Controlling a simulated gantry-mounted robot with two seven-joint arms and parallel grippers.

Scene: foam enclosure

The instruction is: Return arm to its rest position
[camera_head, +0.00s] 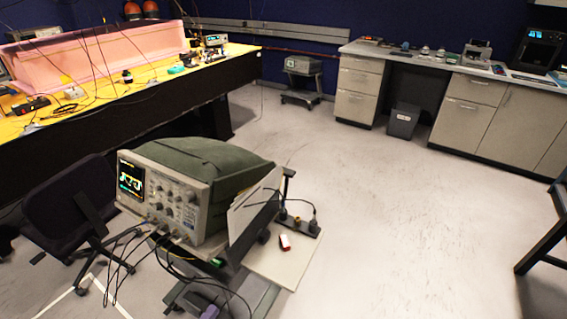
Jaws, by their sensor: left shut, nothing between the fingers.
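I cannot make out either of my grippers in the head view, and no arm of mine is clear in it. The pink foam enclosure (95,55) stands on the yellow-topped bench at the upper left. Its near side is open, and several dark cables hang over and in front of it.
An oscilloscope (185,190) with a green cover sits on a cart in the foreground, cables hanging from its front. A dark chair (68,205) stands left of it. Grey cabinets (470,105) line the back right. The floor (400,210) at centre right is clear.

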